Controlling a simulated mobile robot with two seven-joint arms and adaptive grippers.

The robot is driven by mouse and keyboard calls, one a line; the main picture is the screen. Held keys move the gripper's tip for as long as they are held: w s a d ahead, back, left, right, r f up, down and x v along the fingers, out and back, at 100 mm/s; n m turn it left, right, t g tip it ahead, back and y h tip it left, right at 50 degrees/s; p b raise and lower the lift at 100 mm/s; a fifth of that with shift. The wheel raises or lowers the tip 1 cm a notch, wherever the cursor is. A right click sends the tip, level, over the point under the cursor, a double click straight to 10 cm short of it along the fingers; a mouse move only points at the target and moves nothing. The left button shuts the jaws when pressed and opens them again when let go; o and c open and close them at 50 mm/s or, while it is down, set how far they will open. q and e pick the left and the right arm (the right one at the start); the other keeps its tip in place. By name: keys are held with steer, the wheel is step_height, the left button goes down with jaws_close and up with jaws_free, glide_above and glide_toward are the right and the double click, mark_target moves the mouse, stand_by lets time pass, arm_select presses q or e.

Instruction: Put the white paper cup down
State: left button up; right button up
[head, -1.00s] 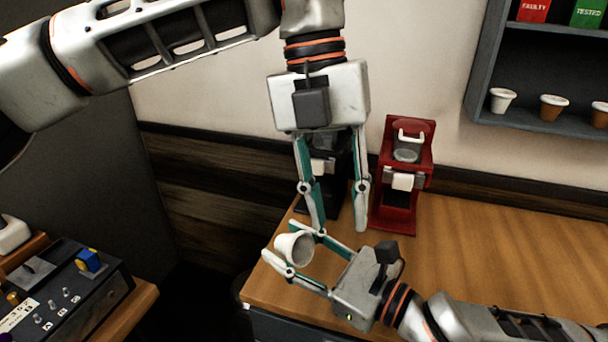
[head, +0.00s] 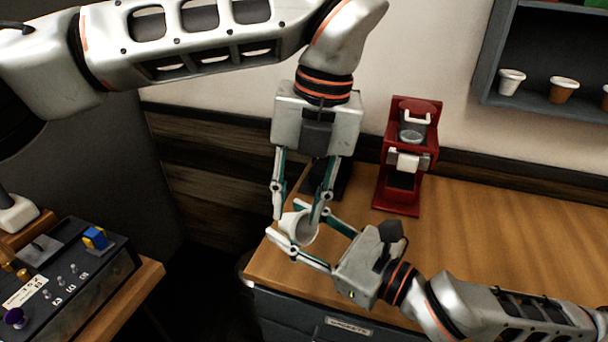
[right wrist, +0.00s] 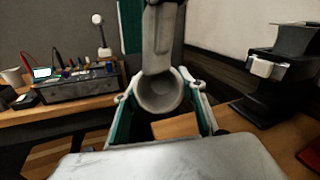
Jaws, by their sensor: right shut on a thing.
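The white paper cup (head: 304,229) is held above the front left corner of the wooden counter, tilted with its mouth showing. My right gripper (head: 286,221) is shut on the cup from the right side. In the right wrist view the cup (right wrist: 160,97) sits between its two fingers. My left gripper (head: 298,218) points down from above with its fingers apart, one on each side of the cup. One left finger hangs in front of the cup in the right wrist view; whether it touches the cup cannot be told.
A red brewer (head: 408,155) stands on the counter (head: 500,240), and a black brewer (right wrist: 275,85) is partly hidden behind my left gripper. Free counter lies to the right. A wall shelf (head: 487,95) holds cups. A control box (head: 75,285) stands on a bench at left.

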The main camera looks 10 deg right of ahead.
mark_target(295, 222)
arm_select(q)
steer(key=shift+a+f, duration=0.15)
steer(key=shift+f, duration=0.75)
steer(key=shift+a+f, duration=0.15)
steer(key=shift+f, duration=0.75)
steer(key=shift+c, duration=0.5)
jaws_close()
arm_select(e)
steer(key=o, duration=0.8)
steer(key=shift+c, duration=0.2)
steer(key=shift+f, duration=0.1)
